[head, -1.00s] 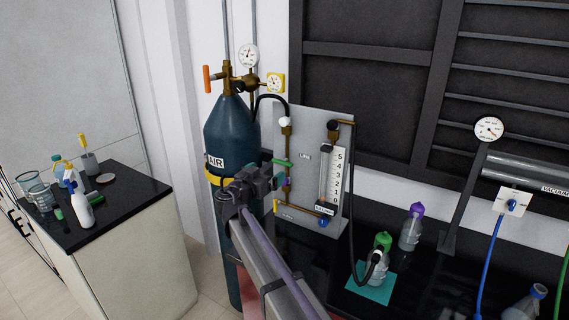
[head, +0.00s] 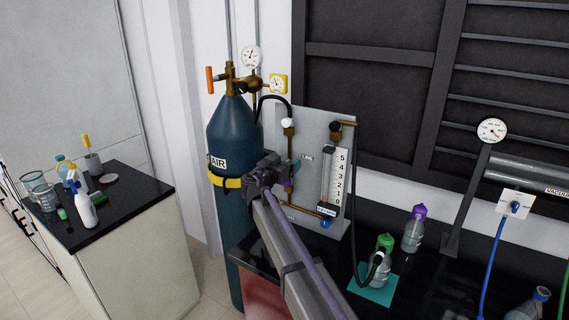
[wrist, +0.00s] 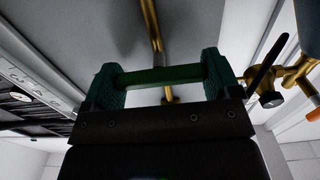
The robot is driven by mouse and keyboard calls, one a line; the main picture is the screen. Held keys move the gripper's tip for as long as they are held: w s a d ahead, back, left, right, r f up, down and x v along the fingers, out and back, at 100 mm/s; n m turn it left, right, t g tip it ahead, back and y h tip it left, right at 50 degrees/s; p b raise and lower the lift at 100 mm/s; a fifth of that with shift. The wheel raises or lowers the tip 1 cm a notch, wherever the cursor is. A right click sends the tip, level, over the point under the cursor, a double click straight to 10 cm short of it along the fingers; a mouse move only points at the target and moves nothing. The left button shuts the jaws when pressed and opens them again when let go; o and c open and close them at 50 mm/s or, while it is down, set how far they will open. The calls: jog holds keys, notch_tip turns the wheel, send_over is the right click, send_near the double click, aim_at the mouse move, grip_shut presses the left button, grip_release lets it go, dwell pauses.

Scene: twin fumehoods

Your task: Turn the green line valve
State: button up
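The green valve handle (wrist: 162,77) is a straight bar that lies crosswise in the wrist view, in front of a brass pipe (wrist: 152,28). My gripper (wrist: 163,78) has its two green-padded fingers wide apart, one at each end of the bar. The bar spans the gap between the pads; I cannot tell whether they press on it. In the head view my gripper (head: 283,178) is at the left brass line of the grey panel (head: 313,118), and my wrist largely hides the handle.
A blue gas cylinder (head: 229,133) stands close left of my gripper. The flow meter (head: 328,178) and a black hose (head: 352,220) are to its right. A green-capped bottle (head: 380,268) stands on a teal mat (head: 366,293) on the black bench.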

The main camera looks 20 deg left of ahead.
jog(key=shift+c, duration=1.4)
jog(key=shift+n, duration=0.5)
jog(key=n, duration=0.2)
jog(key=shift+a+n, duration=0.1)
jog(key=shift+n, duration=0.3)
jog(key=n, duration=0.4)
jog(key=shift+a+f+n, duration=0.1)
jog(key=shift+n, duration=0.2)
jog(key=n, duration=0.4)
jog(key=shift+f+n, duration=0.15)
jog(key=shift+n, duration=2.05)
